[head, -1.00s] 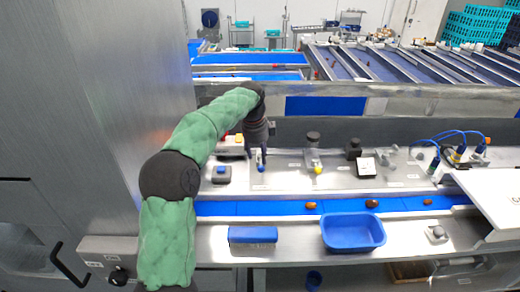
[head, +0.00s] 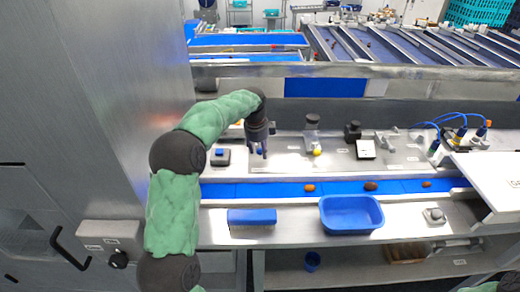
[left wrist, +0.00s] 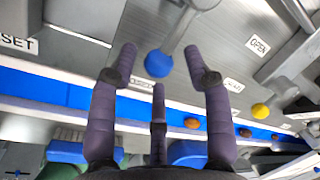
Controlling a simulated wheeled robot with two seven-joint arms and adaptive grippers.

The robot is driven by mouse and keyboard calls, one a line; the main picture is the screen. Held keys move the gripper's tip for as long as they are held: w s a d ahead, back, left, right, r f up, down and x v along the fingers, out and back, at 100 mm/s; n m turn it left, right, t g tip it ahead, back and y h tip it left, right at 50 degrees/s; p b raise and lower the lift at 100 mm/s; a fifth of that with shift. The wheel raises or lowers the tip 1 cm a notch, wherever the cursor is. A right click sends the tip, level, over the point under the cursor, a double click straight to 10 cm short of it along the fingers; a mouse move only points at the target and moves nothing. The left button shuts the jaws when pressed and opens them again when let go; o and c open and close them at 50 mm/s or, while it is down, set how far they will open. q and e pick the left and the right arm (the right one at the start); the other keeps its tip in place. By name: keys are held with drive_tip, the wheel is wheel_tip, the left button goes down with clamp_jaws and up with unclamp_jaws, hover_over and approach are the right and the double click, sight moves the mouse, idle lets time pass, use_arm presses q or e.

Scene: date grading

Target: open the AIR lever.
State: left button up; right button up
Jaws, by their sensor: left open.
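A lever with a blue round knob (left wrist: 158,64) shows in the left wrist view; its grey arm runs up from the knob. My left gripper (left wrist: 160,80) has its three fingers open around that knob in the picture; I cannot tell whether any finger touches it. In the head view my left gripper (head: 257,153) points down over the back panel and hides the blue knob. An OPEN label (left wrist: 258,45) lies right of the lever, with a smaller label (left wrist: 233,85) below it. No AIR label is readable. My right gripper is not in view.
A yellow-knobbed lever (head: 317,152) stands to the right, and a box with a blue button (head: 220,156) to the left. A metal cabinet (head: 90,110) borders the left.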

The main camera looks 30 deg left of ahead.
use_arm(q)
drive_tip(key=shift+f, duration=0.25)
clamp_jaws()
